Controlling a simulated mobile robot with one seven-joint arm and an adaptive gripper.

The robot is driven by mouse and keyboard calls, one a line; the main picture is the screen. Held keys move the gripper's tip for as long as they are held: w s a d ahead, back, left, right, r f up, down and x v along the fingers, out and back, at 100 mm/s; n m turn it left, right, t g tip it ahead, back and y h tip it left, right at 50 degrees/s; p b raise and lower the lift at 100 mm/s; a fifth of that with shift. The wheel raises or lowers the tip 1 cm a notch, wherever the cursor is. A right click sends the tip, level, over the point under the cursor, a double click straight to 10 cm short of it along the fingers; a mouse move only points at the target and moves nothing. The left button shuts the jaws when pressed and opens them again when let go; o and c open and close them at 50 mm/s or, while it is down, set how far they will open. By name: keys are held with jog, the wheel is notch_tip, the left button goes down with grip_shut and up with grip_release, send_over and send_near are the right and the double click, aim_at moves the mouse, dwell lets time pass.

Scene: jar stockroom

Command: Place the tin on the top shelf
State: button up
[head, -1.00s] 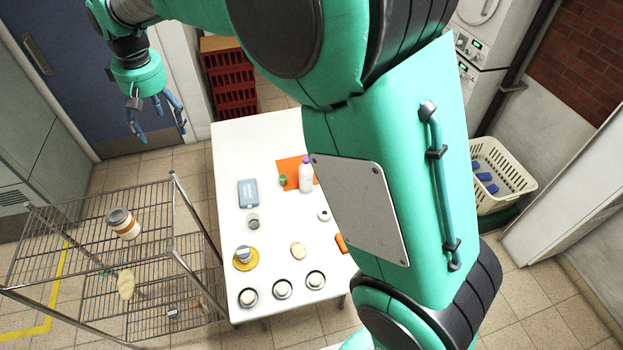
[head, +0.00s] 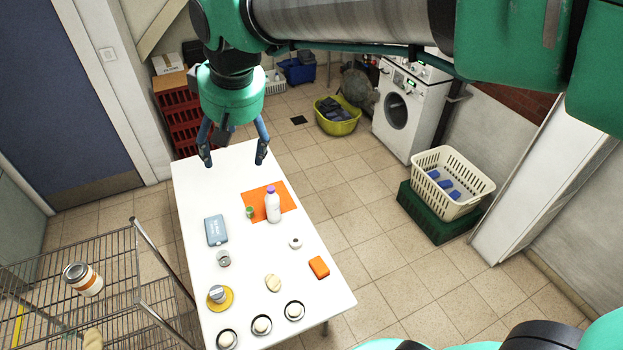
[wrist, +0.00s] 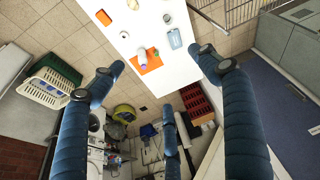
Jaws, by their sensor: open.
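A blue-grey flat box with rounded corners and lettering (head: 216,230), possibly the tin, lies on the white table (head: 205,180). It also shows in the wrist view (wrist: 174,39). A small grey lidded container (head: 217,293) on a yellow saucer could also be a tin; I cannot tell which is meant. The wire rack's top shelf (head: 66,247) is at the left, holding a white jar with an orange band (head: 83,279). My gripper (head: 235,159) is open and empty, above the table's far end and apart from both. Its fingers spread wide in the wrist view (wrist: 158,80).
A white bottle (head: 272,206) and small green item stand on an orange mat (head: 254,200). A glass (head: 223,258), orange block (head: 319,266), pale oval item (head: 273,283) and jars in dark rings (head: 261,325) are also on the table. The rack's post (head: 160,255) rises beside the table.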

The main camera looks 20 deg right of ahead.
jog(key=s+d+f+m+t, duration=0.1)
jog(key=s+d+f, duration=0.1)
jog(key=s+d, duration=0.4)
jog(key=s+d+f+m+t+h, duration=0.1)
jog(key=s+d, duration=0.5)
jog(key=s, duration=0.7)
notch_tip(320, 180, down, 3)
jog(key=shift+d+r+m, duration=0.15)
jog(key=shift+d+m, duration=0.1)
jog(key=shift+m, duration=0.45)
notch_tip(320, 180, down, 18)
jog(key=b, duration=1.8)
